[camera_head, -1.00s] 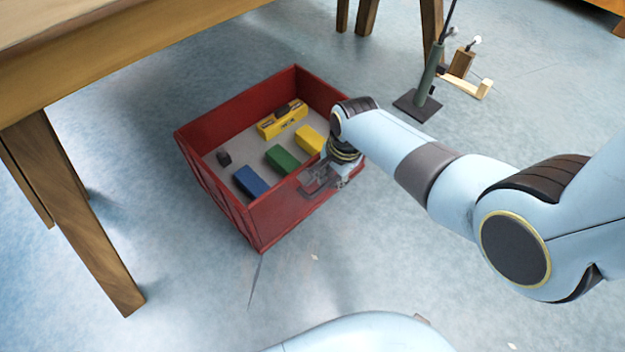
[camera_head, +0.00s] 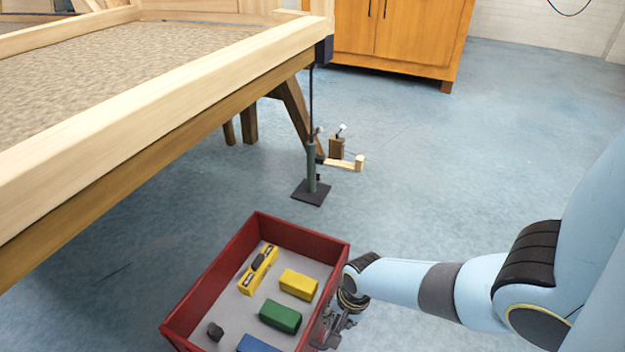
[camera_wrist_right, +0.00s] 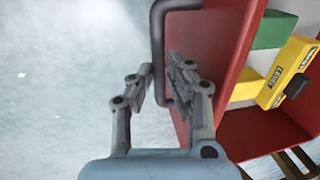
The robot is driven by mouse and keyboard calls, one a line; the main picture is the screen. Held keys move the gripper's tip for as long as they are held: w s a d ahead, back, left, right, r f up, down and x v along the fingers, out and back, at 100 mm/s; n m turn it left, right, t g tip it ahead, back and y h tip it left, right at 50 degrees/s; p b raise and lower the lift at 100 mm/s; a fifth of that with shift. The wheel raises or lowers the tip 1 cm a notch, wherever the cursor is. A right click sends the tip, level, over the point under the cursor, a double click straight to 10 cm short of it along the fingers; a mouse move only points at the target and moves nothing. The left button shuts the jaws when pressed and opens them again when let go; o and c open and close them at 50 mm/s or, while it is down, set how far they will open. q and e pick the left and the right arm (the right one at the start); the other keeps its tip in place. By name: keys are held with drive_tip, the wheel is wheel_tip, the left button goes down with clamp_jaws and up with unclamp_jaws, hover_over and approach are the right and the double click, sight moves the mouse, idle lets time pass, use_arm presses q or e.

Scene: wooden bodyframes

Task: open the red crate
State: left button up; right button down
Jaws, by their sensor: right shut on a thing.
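The red crate (camera_head: 300,240) stands on the floor at the bottom middle of the head view, its top open. Its near end is cut off by the frame. Inside lie a yellow spirit level (camera_head: 258,270), a yellow block (camera_head: 298,284), a green block (camera_head: 280,316), a blue block (camera_head: 257,344) and a small dark thing (camera_head: 215,331). My right gripper (camera_head: 328,330) is at the crate's right wall. In the wrist view the dark handle bar (camera_wrist_right: 157,40) runs between its fingers (camera_wrist_right: 160,88), which are shut on it. My left gripper is not in view.
A wooden table (camera_head: 150,107) fills the upper left, beside the crate. A dark stand (camera_head: 311,190) with small wooden pieces (camera_head: 342,162) is behind the crate. An orange cabinet (camera_head: 400,35) stands at the back. The floor (camera_head: 480,150) to the right is clear.

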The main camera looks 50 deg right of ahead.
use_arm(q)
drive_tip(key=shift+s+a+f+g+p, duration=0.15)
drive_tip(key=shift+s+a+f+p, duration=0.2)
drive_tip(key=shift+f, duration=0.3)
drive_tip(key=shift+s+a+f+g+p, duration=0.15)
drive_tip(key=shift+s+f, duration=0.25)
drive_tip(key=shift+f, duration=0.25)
use_arm(e)
drive_tip(key=shift+s+d, duration=0.3)
drive_tip(key=shift+s, duration=0.5)
drive_tip(key=shift+s+d, duration=0.25)
drive_tip(key=shift+s, duration=0.5)
drive_tip(key=shift+s+d, duration=0.3)
drive_tip(key=shift+s, duration=0.5)
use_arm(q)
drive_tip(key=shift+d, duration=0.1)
use_arm(e)
drive_tip(key=shift+f, duration=0.1)
drive_tip(key=c, duration=1.3)
unclamp_jaws()
drive_tip(key=shift+c, duration=0.2)
wheel_tip(320, 180, up, 12)
drive_tip(key=s, duration=0.2)
drive_tip(key=shift+d, duration=0.35)
drive_tip(key=shift+f, duration=0.1)
